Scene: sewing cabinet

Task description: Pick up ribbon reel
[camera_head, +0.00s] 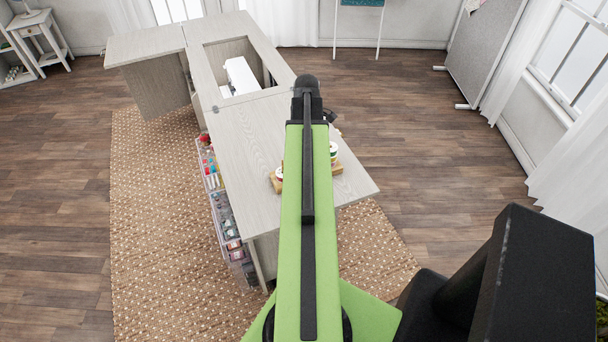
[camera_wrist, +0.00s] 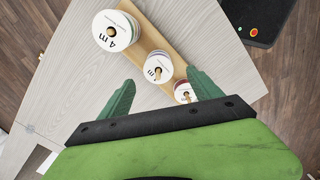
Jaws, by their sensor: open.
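Three white ribbon reels stand in a row on a wooden holder in the wrist view: a large one marked "4 m" (camera_wrist: 113,33), a middle one (camera_wrist: 157,67) and a small one (camera_wrist: 184,93). My gripper (camera_wrist: 162,77) is open and empty, with its green fingers spread. The middle reel shows between the fingertips, and the small reel is nearer the right finger. I cannot tell the height gap. In the head view my arm hides most of the holder; one reel (camera_head: 333,150) peeks out on its right and another (camera_head: 279,173) on its left.
The holder (camera_wrist: 148,34) stands on the cabinet's pale wood top (camera_head: 243,135). A white machine (camera_head: 240,75) sits in the cabinet's opening. Clear bins (camera_head: 226,215) line its left side. A woven rug (camera_head: 160,220) lies below.

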